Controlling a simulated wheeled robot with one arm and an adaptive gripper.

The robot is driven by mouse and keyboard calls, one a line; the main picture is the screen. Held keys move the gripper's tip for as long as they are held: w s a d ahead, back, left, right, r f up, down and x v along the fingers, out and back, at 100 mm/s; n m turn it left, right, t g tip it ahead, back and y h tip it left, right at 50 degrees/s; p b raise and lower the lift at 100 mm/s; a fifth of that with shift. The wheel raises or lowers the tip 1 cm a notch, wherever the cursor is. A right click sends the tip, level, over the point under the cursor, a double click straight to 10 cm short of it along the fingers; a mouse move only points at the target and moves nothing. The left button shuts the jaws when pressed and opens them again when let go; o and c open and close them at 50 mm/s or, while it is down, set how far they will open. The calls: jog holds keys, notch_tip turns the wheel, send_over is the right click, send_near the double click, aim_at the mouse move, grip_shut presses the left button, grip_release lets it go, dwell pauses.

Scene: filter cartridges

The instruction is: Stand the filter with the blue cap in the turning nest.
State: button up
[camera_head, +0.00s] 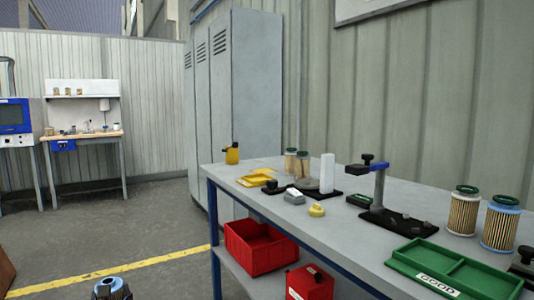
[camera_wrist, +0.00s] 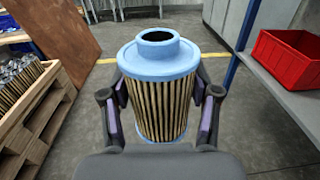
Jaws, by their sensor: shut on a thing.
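The filter with the blue cap (camera_wrist: 158,100) is upright between the two fingers of my gripper (camera_wrist: 161,98) in the wrist view. It has a light blue cap with a raised open neck and a tan pleated body. My gripper is shut on its sides, and its lower end is partly hidden by the gripper. In the head view, a blue ring-shaped top shows at the bottom left edge (camera_head: 110,286), away from the bench. A grey disc, perhaps the turning nest (camera_head: 308,184), lies on a black plate beside a white upright block on the bench; I cannot be sure of it.
The grey bench (camera_head: 350,212) bears a clamp stand (camera_head: 378,185), a green tray marked GOOD (camera_head: 455,268), standing filters (camera_head: 463,212) and small parts. Red bins (camera_head: 262,250) are on its lower shelf. A wooden crate of filters (camera_wrist: 32,115) stands left. The floor between is clear.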

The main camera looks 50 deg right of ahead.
jog(key=w+d+r+m+g+h+p, duration=0.1)
jog(key=w+d+r+h+p, duration=0.1)
jog(key=w+d+r+p, duration=0.35)
jog(key=w+d+r+m+g+h+p, duration=0.1)
jog(key=w+d+r+m+h+p, duration=0.1)
jog(key=d+r+p, duration=0.55)
jog(key=d+r+m+g+h+p, duration=0.25)
jog(key=d+p, duration=0.25)
jog(key=d, duration=0.5)
jog(key=d+r+m+g+h+p, duration=0.1)
jog(key=d+r+p, duration=0.3)
jog(key=d, duration=0.6)
jog(key=s+d+r+m+g+h+p, duration=0.1)
jog(key=s+d+r+g+p, duration=0.2)
jog(key=d, duration=0.5)
jog(key=s+d+r+m+h+p, duration=0.2)
jog(key=d+r+p, duration=0.25)
jog(key=d, duration=0.45)
jog(key=shift+s+d+f+m+g+h+p, duration=0.1)
jog(key=shift+s+d+m+g+h+p, duration=0.25)
jog(key=shift+s+d+g+p, duration=1.4)
jog(key=shift+s+d+f+m+t+h+p, duration=0.15)
jog(key=shift+s+d+m+p, duration=0.55)
jog(key=shift+s+d, duration=2.4)
jog(key=shift+s+d+m+g+h+p, duration=0.3)
jog(key=shift+s+d+g+p, duration=0.85)
jog(key=shift+d, duration=2.35)
jog(key=shift+s+f+t+b, duration=0.2)
jog(key=shift+f+t+b, duration=0.1)
jog(key=shift+f+b, duration=0.5)
